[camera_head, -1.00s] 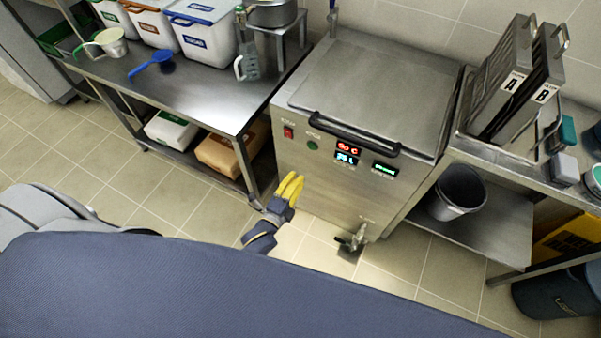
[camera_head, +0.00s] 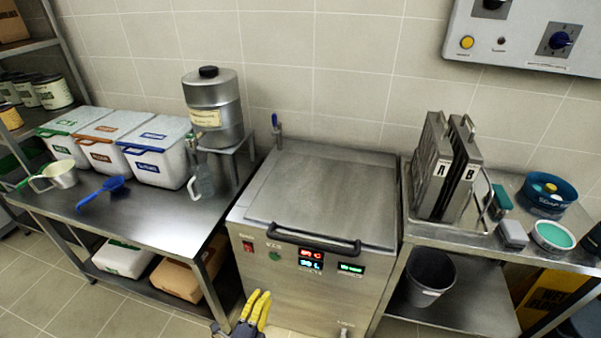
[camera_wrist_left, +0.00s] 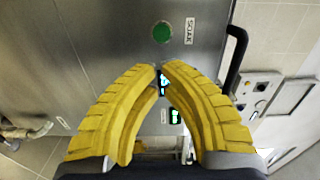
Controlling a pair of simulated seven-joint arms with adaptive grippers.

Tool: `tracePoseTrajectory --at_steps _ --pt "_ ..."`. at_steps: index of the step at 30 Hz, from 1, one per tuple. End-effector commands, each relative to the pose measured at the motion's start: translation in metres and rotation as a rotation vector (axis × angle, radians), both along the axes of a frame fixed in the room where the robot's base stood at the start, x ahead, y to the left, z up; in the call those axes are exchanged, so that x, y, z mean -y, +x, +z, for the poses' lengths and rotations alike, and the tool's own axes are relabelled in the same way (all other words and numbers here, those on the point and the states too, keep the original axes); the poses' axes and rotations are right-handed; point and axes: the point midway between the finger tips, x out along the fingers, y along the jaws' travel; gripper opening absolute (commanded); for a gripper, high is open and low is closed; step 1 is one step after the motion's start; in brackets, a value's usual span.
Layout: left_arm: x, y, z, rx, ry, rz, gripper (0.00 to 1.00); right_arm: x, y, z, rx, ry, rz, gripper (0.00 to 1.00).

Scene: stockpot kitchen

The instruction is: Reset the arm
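My left gripper (camera_head: 261,308) shows at the bottom of the head view, in front of the lower front of a steel cooker. Its yellow ribbed fingers also show in the wrist view (camera_wrist_left: 161,68). The fingertips are close together with a narrow gap between them, and nothing is held. The cooker (camera_head: 325,195) has a closed lid with a black bar handle (camera_head: 302,238) and lit displays (camera_head: 311,260). In the wrist view the cooker's front panel, with a green button (camera_wrist_left: 162,32), lies beyond the fingers. My right gripper is not in view.
On the left table (camera_head: 110,220) are lidded bins (camera_head: 157,165), a blue scoop (camera_head: 103,190) and a steel urn (camera_head: 213,110). The right table holds upright racks A and B (camera_head: 450,175) and a soap tub (camera_head: 549,192). A dark bucket (camera_head: 430,277) stands below. A control box (camera_head: 525,35) hangs above.

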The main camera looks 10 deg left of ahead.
Motion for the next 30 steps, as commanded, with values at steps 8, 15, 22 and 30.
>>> tracePoseTrajectory --at_steps 8,15,22,30 --pt "-0.003 -0.025 -0.097 -0.296 -0.390 0.065 0.00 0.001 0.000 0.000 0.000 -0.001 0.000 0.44" --pt "-0.009 -0.099 -0.233 -0.656 -0.695 0.244 0.00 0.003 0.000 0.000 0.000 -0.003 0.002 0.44" --pt "-0.024 -0.201 -0.339 -0.945 -0.883 0.493 0.00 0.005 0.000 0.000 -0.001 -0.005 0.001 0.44" --pt "-0.052 -0.337 -0.418 -1.193 -0.962 0.808 0.00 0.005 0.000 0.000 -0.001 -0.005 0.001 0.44"
